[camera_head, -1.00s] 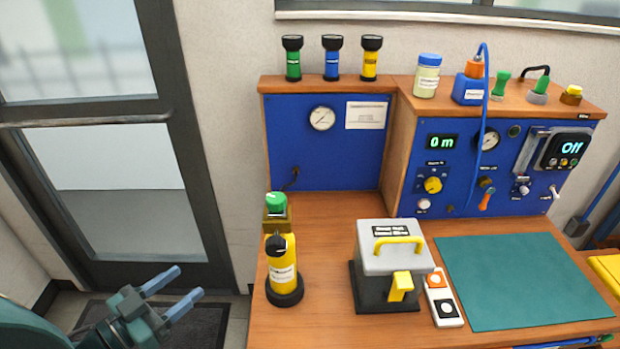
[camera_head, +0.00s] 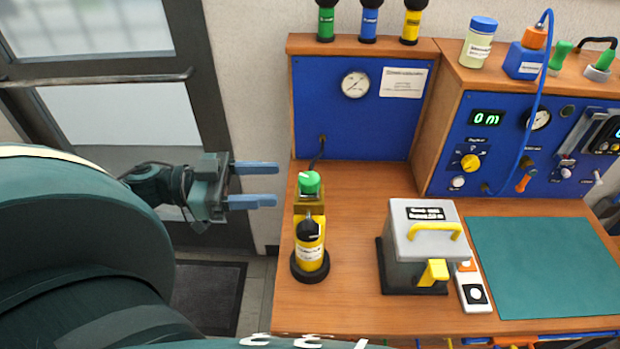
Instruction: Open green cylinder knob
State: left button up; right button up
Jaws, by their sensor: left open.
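A yellow cylinder (camera_head: 312,257) with a black top stands upright on a black base at the left side of the wooden bench. A green knob (camera_head: 309,182) sits on a brass-coloured block (camera_head: 309,204) just behind the cylinder's black top. My left gripper (camera_head: 265,184) is open and empty, its two blue fingers pointing right toward the green knob. The fingertips are a short gap to the left of the knob and do not touch it. My right gripper is not in view.
A grey box (camera_head: 420,244) with a yellow handle stands right of the cylinder, beside a small switch box (camera_head: 473,291). A teal mat (camera_head: 550,262) lies further right. A blue panel (camera_head: 340,125) with a gauge rises behind. A door (camera_head: 125,120) is at left.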

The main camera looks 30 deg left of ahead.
aim_at(308, 182)
pick_arm(q)
jog(key=x, duration=0.8)
jog(key=shift+a, duration=0.1)
jog(key=shift+c, duration=0.4)
jog(key=c, duration=0.9)
jog(key=shift+o, duration=0.2)
